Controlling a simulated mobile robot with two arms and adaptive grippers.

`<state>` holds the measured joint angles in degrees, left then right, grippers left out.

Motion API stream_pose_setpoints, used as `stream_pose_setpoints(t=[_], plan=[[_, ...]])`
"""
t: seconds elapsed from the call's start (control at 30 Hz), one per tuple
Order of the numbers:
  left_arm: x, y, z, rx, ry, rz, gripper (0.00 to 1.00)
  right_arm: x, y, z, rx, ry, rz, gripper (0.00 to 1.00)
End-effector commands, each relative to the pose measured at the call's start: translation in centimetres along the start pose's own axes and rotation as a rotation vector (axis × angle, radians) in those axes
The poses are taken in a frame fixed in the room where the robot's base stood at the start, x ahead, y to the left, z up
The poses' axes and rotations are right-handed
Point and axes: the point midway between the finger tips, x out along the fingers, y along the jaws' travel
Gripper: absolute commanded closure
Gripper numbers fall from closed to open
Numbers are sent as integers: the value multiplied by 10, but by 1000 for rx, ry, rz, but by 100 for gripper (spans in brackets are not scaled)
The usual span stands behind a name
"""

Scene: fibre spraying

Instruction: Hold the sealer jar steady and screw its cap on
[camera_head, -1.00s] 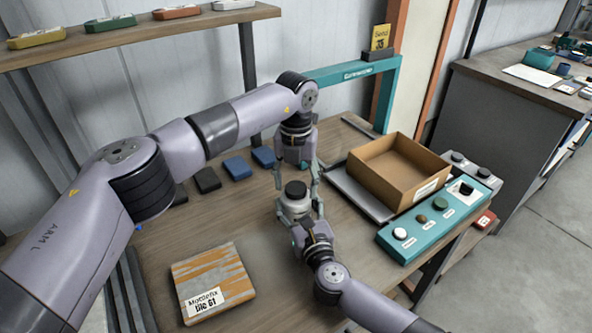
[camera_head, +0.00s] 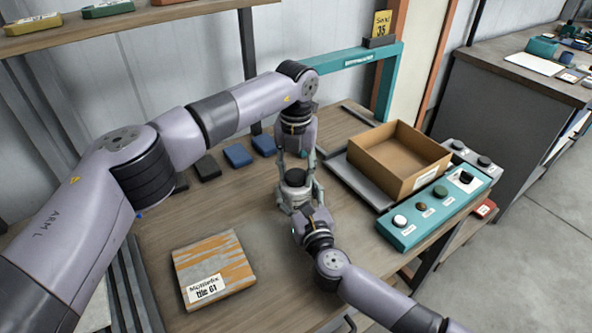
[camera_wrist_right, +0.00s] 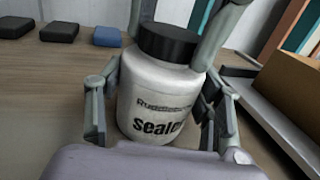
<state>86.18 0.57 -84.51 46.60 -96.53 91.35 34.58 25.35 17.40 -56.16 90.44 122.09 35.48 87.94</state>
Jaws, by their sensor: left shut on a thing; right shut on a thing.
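The white sealer jar (camera_head: 291,197) stands upright on the wooden table and its label reads "Sealer" in the right wrist view (camera_wrist_right: 160,108). Its black cap (camera_head: 295,177) sits on top of the jar and looks level in the head view; the cap also shows in the right wrist view (camera_wrist_right: 168,44). My left gripper (camera_head: 298,178) points down from above and is shut on the cap, a finger on either side. My right gripper (camera_head: 297,198) reaches in from the front and is shut on the jar body. Its fingers flank the jar in the right wrist view (camera_wrist_right: 163,115).
An open cardboard box (camera_head: 398,160) stands to the right, behind a teal panel (camera_head: 435,212) with several round knobs. A mottled tile (camera_head: 213,268) lies at the front left. Dark and blue blocks (camera_head: 238,155) lie along the back. A teal frame (camera_head: 388,85) rises behind the box.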

Motion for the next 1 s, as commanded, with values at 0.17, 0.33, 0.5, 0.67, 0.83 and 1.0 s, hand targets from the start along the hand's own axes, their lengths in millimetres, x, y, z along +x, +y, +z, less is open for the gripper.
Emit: stream_pose_setpoints(t=[0.17,0.33,0.5,0.67,0.83,1.0], plan=[[0,0,0,3,0,-1,92,0,0,0,0,0,0,100],[0,0,0,134,0,-1,92,0,0,0,0,0,0,100],[0,0,0,448,-1,1,92,0,0,0,0,0,1,100],[0,0,0,708,-1,-1,92,0,0,0,0,0,1,100],[0,0,0,706,0,-1,58,0,0,0,0,0,1,100],[0,0,0,705,0,-1,47,0,0,0,0,0,1,100]])
